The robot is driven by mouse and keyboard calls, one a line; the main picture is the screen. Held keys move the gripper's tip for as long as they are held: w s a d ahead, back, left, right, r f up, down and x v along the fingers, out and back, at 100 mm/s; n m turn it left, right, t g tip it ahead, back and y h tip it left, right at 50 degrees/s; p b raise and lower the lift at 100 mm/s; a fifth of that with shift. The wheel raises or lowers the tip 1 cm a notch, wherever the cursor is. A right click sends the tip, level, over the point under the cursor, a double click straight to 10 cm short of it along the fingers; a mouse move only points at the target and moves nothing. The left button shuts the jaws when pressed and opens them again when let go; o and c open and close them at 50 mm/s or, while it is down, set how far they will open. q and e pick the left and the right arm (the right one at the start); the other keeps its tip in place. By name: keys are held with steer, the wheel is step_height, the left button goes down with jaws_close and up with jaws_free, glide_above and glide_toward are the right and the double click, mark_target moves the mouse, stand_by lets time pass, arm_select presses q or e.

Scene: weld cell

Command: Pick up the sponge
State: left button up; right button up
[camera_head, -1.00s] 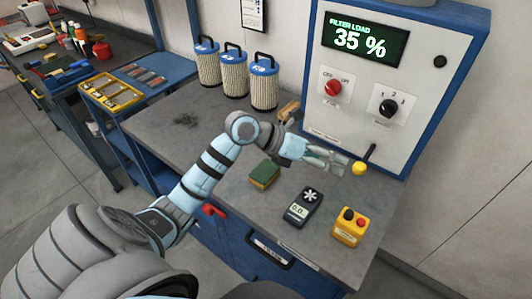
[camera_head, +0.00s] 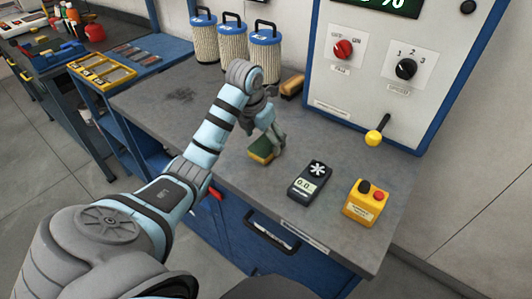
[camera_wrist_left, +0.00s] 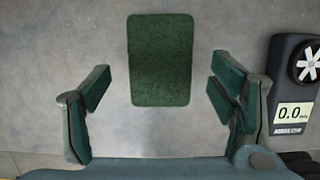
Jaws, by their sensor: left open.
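The sponge (camera_head: 262,151) lies flat on the grey workbench, green on top with a yellowish side. In the left wrist view the sponge (camera_wrist_left: 161,60) shows its green face, ahead of and between the open fingers, apart from both. My left gripper (camera_head: 277,141) points down over the sponge in the head view, and partly covers its right end. The left gripper (camera_wrist_left: 160,105) is open and empty in the wrist view. My right gripper is not in view.
An anemometer (camera_head: 310,182) and a yellow button box (camera_head: 364,203) stand right of the sponge. A wooden-handled brush (camera_head: 292,86) and several filter cartridges (camera_head: 232,43) are behind. The control cabinet (camera_head: 386,75) has a yellow-knobbed lever (camera_head: 374,136). Bare bench (camera_head: 170,115) lies left.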

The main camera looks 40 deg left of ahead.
mark_target(265, 144)
arm_select(q)
steer(key=shift+x, duration=1.15)
steer(key=shift+w+f, duration=0.1)
steer(key=shift+f, duration=0.25)
steer(key=c, duration=0.8)
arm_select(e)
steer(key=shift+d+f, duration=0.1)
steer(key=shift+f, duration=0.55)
arm_select(q)
steer(key=shift+r, duration=0.1)
